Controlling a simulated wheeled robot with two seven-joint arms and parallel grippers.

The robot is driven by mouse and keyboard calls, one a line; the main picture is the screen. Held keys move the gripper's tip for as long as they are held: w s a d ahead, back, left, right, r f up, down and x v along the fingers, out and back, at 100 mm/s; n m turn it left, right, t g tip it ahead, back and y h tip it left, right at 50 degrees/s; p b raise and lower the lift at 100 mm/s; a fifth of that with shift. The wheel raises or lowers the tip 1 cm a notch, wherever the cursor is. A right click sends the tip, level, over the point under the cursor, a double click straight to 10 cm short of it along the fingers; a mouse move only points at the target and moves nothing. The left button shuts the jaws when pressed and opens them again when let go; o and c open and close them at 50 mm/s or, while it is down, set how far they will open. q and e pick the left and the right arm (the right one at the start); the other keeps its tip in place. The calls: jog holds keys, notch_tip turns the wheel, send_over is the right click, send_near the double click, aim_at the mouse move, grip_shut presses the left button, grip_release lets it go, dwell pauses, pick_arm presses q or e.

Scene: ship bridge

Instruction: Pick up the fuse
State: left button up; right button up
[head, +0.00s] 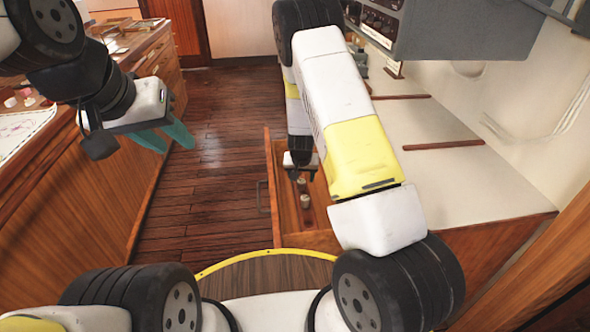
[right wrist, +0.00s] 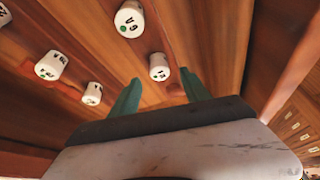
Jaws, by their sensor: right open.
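Several white cylindrical fuses with dark lettering lie in an open wooden drawer (head: 272,195). In the right wrist view, one fuse (right wrist: 159,67) is just beyond and between the fingertips of my right gripper (right wrist: 163,90). A larger-looking fuse (right wrist: 129,19) is above it, and two others (right wrist: 51,65) (right wrist: 92,93) lie to the left. Green dots show on some ends. My right gripper is open and empty over the drawer; in the head view my arm mostly hides it. Two fuses (head: 305,201) show below it there. My left gripper (head: 166,137) is open and empty, away from the drawer.
A white-topped counter (head: 430,125) with wooden strips runs along the right, under a grey console (head: 450,25). A wooden desk (head: 95,150) with papers stands at left. The dark plank floor (head: 215,150) between is clear. Wooden drawer walls surround the right gripper.

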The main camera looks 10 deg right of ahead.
aim_at(301, 181)
jog(key=shift+x, duration=1.95)
jog(key=shift+s, duration=0.15)
grip_shut()
